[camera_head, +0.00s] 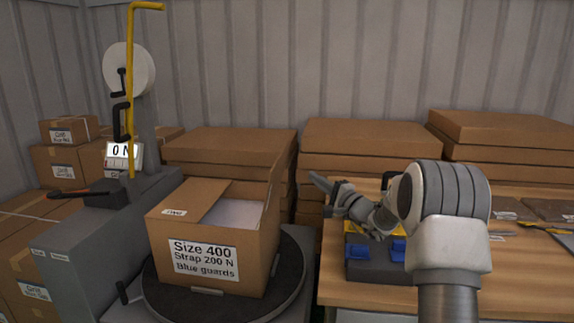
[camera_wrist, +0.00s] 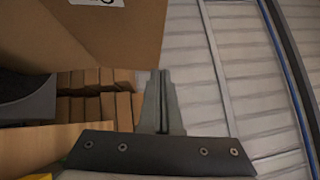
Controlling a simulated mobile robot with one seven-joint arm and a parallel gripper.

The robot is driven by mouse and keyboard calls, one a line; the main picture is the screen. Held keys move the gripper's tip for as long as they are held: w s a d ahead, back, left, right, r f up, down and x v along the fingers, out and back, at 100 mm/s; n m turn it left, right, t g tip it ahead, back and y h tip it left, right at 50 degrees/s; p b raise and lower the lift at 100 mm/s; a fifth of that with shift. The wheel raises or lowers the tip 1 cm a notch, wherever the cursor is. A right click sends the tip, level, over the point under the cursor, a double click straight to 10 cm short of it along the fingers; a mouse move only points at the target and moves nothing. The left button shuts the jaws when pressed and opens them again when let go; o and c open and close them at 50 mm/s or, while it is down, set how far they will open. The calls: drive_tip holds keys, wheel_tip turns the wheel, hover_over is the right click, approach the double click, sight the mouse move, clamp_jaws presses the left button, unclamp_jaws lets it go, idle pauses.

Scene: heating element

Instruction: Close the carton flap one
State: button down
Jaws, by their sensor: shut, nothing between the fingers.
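The brown carton (camera_head: 170,243) stands on a round dark turntable, its front label reading "Size 400 Strap 200 N Blue guards". Its left flap (camera_head: 203,199) lies tilted over the left part of the opening. Its right flap (camera_head: 274,186) stands up. Pale contents (camera_head: 236,213) show between them. I cannot tell which is flap one. My gripper (camera_head: 313,177) is shut and empty, to the right of the carton, with a gap to the right flap. In the wrist view, the gripper (camera_wrist: 160,76) points up beside a large brown cardboard panel (camera_wrist: 110,38) with a white label.
A wooden table (camera_head: 350,294) at right holds a dark tray with blue pieces (camera_head: 358,250). Stacked flat cartons (camera_head: 350,138) stand behind. A grey machine with a yellow bar (camera_head: 130,70) and a "0 N" display (camera_head: 122,150) rises left of the carton.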

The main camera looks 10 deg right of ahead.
sight(279, 159)
drive_tip(key=x, duration=0.3)
drive_tip(key=a+x, duration=0.1)
drive_tip(key=x, duration=0.2)
drive_tip(key=s+a+x, duration=0.1)
drive_tip(key=x, duration=0.3)
drive_tip(key=shift+r+b, duration=0.1)
drive_tip(key=shift+b, duration=0.25)
drive_tip(key=shift+w+a+r, duration=0.1)
drive_tip(key=shift+a+r, duration=0.05)
drive_tip(key=shift+a, duration=0.35)
